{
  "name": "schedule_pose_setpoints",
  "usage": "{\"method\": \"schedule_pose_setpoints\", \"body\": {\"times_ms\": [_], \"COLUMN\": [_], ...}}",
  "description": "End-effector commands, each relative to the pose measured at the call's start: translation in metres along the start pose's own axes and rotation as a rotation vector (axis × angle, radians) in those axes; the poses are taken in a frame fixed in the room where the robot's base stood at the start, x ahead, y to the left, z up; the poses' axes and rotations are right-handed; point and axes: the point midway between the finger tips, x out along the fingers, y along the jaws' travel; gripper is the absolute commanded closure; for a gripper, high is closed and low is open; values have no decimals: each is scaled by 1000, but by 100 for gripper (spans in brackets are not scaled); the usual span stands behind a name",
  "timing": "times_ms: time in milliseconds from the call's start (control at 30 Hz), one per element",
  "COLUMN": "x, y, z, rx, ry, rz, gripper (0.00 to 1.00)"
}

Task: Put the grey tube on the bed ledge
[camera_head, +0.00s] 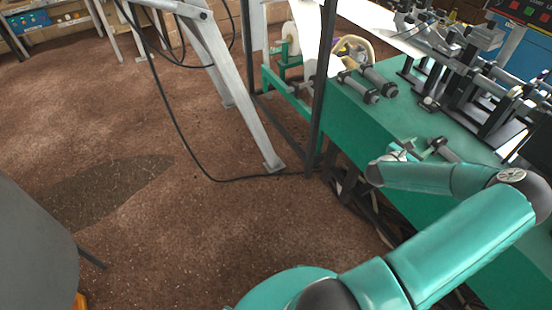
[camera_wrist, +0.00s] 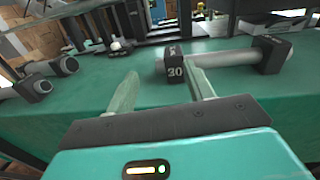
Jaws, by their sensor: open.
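A grey tube (camera_wrist: 225,59) with black square end blocks lies on the green bed (camera_wrist: 90,108) in the wrist view. In the head view, part of the tube (camera_head: 449,154) shows just beyond my gripper (camera_head: 402,152). My gripper (camera_wrist: 161,82) is open, with nothing between its fingers. Its right finger overlaps the tube beside the "20" block in the wrist view; I cannot tell whether they touch. The left finger stands apart over bare green surface. The ledge shows as the green bed's flat top near its edge (camera_head: 350,112).
Two more grey tubes with black ends (camera_head: 358,87) (camera_head: 379,80) lie on the bed, left of the machine frame (camera_head: 470,85). A dark upright post (camera_head: 322,80) stands at the bed's corner. A black cable (camera_head: 215,180) runs over the brown floor.

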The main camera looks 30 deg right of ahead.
Motion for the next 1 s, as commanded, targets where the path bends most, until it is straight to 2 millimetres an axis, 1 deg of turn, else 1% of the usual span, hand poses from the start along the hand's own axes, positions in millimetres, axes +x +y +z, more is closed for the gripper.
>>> {"method": "schedule_pose_setpoints", "body": {"times_ms": [33, 67, 100, 167, 200, 267, 300, 367, 400, 467, 500, 567, 600, 667, 700, 733, 767, 800, 867, 900, 967, 1000], "x": [-6, -10, -18, -34, -48, -71, -87, -113, -132, -161, -180, -210, -229, -259, -278, -292, -307, -326, -354, -372, -399, -416], "y": [21, 35, 56, 91, 115, 148, 167, 194, 210, 230, 241, 255, 262, 270, 273, 275, 275, 275, 272, 268, 260, 254], "z": [11, 16, 24, 37, 46, 59, 67, 78, 86, 96, 104, 115, 122, 134, 141, 147, 152, 160, 172, 180, 191, 199], "rx": [-52, -97, -167, -294, -386, -529, -624, -765, -859, -1000, -1092, -1227, -1317, -1449, -1534, -1598, -1659, -1740, -1857, -1930, -2037, -2105], "ry": [-8, -10, -17, -33, -49, -80, -105, -148, -182, -239, -280, -347, -396, -472, -523, -565, -606, -664, -753, -815, -910, -977], "rz": [62, 107, 175, 291, 371, 485, 557, 659, 723, 813, 868, 944, 991, 1055, 1093, 1121, 1146, 1178, 1220, 1243, 1276, 1293], "gripper": [47, 47, 47, 47, 47, 47, 47, 47, 47, 47, 47, 47, 47, 47, 47, 47, 47, 47, 47, 47, 47, 47]}}
